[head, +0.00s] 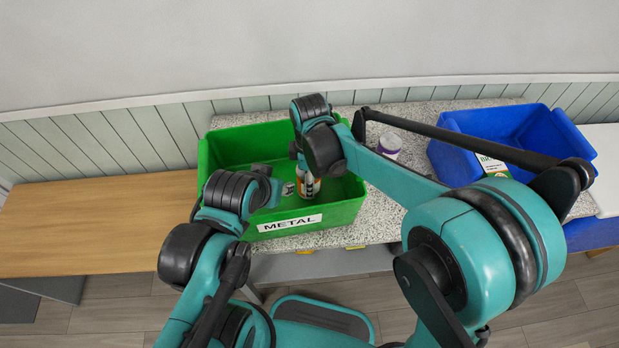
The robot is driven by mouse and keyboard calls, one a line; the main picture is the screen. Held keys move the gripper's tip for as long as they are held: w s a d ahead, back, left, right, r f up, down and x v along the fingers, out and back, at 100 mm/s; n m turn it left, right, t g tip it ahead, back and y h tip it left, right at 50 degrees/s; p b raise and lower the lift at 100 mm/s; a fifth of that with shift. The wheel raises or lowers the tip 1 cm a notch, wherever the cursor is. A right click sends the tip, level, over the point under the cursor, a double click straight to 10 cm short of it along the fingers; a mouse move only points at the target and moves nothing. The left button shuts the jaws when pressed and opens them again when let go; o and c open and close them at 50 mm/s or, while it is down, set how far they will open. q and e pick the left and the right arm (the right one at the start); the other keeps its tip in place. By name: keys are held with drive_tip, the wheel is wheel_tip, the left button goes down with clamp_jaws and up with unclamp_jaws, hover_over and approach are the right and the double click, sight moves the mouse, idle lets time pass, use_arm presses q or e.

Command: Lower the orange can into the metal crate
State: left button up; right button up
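The metal crate (350,213) is a green open bin with a "METAL" label on its front, standing on a speckled counter. The orange can (308,186), with a white and orange side, shows upright inside the crate's outline. Its top is hidden behind my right arm. My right gripper (298,152) is above the crate, right at the can's upper end; its fingers are mostly hidden, so I cannot tell whether it grips the can. My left gripper (268,190) is over the crate's left front part, to the left of the can, and its fingers are unclear.
A small metallic item (288,188) shows in the crate beside the can. A white jar with a purple lid (390,145) stands on the counter (420,112) behind my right arm. A blue bin (460,135) is at the right. The wooden bench (100,225) at the left is bare.

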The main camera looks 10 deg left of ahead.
drive_tip(key=shift+f+b, duration=0.35)
drive_tip(key=shift+f, duration=0.2)
drive_tip(key=o, duration=1.2)
wheel_tip(320, 180, up, 12)
drive_tip(key=shift+r, duration=0.1)
